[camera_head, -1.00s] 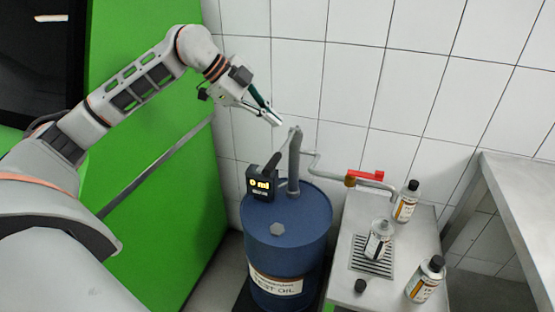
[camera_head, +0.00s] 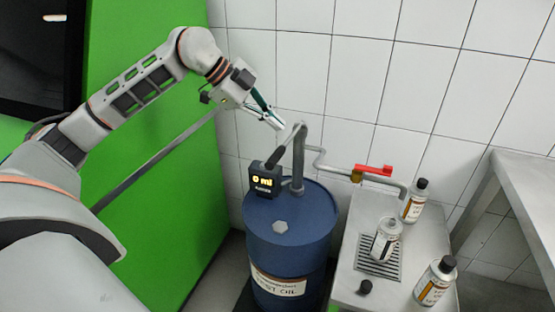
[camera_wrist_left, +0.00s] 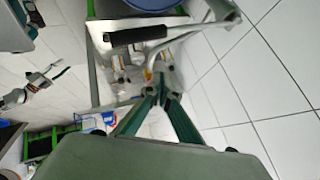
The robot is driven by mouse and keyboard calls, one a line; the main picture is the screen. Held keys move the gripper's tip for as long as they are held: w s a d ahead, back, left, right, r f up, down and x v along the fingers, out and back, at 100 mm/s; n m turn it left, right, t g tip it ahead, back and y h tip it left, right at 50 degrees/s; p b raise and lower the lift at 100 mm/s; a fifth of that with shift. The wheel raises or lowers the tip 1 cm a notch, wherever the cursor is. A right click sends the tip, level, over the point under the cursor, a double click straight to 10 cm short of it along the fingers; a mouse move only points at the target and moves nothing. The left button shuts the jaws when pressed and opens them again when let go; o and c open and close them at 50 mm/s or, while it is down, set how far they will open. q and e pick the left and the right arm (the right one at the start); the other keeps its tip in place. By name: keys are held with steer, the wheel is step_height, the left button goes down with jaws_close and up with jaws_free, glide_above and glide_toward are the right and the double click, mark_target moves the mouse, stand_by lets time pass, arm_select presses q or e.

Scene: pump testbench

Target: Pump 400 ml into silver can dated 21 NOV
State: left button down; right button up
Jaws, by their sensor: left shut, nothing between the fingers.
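My left gripper (camera_head: 278,124) is shut and empty, held in the air just up and left of the hand pump's top. The pump (camera_head: 298,160) stands on a blue test-oil drum (camera_head: 288,230), and its display (camera_head: 264,182) reads 0 ml. In the left wrist view, a black grip on a grey lever (camera_wrist_left: 138,36) shows beyond the closed fingertips (camera_wrist_left: 163,82). An uncapped silver can (camera_head: 386,242) stands on the drain grate. A capped can (camera_head: 414,204) stands behind it, and another capped can (camera_head: 435,283) stands at front right. Their dates are too small to read. My right gripper is not discernible.
A pipe with a red valve handle (camera_head: 373,170) runs from the pump toward the can table (camera_head: 346,268). A loose black cap (camera_head: 366,287) lies near the table's front. A metal bench (camera_head: 520,190) stands at right, a green panel (camera_head: 170,220) at left, and a tiled wall behind.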

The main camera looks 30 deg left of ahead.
arm_select(q)
step_height(320, 180, down, 3)
steer(key=shift+s+f+b, duration=0.1)
steer(key=shift+f+b, duration=0.05)
steer(key=shift+b, duration=0.85)
steer(key=shift+s+f+b, duration=0.1)
steer(key=shift+f+b, duration=0.3)
steer(key=shift+f, duration=0.3)
steer(key=shift+s+f, duration=0.1)
steer(key=shift+f, duration=0.05)
arm_select(e)
steer(key=shift+w+d+f, duration=0.3)
steer(key=shift+w+f, duration=0.05)
steer(key=shift+f, duration=0.15)
steer(key=shift+w+d+f, duration=0.3)
steer(key=shift+w+f, duration=0.05)
steer(key=shift+f, duration=0.1)
steer(key=shift+s+a+f, duration=0.1)
steer(key=shift+s+a, duration=0.05)
steer(key=shift+s, duration=0.05)
steer(key=shift+s+f, duration=0.3)
steer(key=shift+s, duration=0.1)
steer(key=shift+w, duration=0.1)
